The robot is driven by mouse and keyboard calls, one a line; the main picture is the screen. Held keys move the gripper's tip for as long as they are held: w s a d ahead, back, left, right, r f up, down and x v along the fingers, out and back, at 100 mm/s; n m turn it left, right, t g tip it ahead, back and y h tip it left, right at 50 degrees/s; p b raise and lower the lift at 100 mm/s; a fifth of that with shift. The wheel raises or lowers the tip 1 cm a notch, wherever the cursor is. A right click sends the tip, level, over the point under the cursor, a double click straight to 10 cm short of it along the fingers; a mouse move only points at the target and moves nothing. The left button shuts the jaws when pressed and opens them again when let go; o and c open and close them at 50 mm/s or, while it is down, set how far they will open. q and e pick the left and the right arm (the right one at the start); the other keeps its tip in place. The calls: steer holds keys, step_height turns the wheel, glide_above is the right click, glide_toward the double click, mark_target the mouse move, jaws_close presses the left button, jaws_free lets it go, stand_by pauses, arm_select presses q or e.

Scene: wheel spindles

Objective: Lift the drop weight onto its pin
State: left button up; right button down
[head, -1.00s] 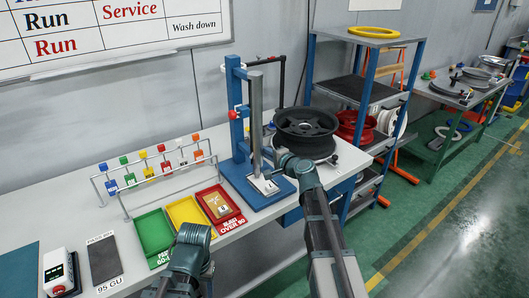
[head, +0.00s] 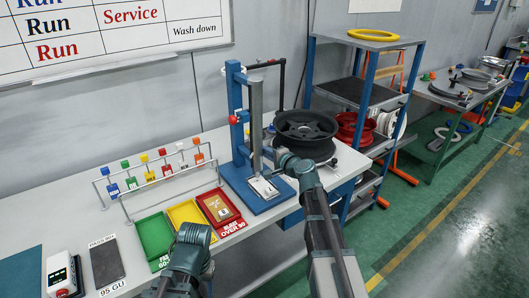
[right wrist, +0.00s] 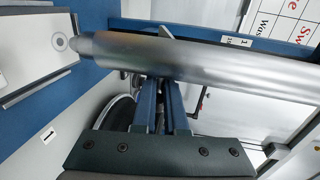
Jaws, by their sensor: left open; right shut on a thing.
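The drop weight is a long silver cylinder (head: 256,125) standing upright in a blue stand (head: 237,105). In the right wrist view the cylinder (right wrist: 200,60) lies across the picture, its narrow nose at the left, near a pale plate with a ring mark (right wrist: 45,48). My right gripper (head: 273,160) is at the lower part of the cylinder. Its blue fingers (right wrist: 162,95) are close together and shut at the weight; the cylinder hides their tips and the exact grip. A red knob (head: 234,118) sits on the stand's post. My left gripper (head: 196,234) is open and empty before the trays.
A dark wheel (head: 305,130) stands right of the stand. Green (head: 149,256), yellow and red trays lie left of it, with a rack of coloured tags (head: 160,168) behind. A shelf (head: 370,42) stands to the right.

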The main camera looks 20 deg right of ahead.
step_height(320, 180, up, 19)
steer(key=p, duration=1.8)
steer(key=c, duration=1)
jaws_free()
steer(key=shift+w, duration=0.15)
steer(key=p+v, duration=0.2)
steer(key=v, duration=1.2)
steer(key=shift+p, duration=0.3)
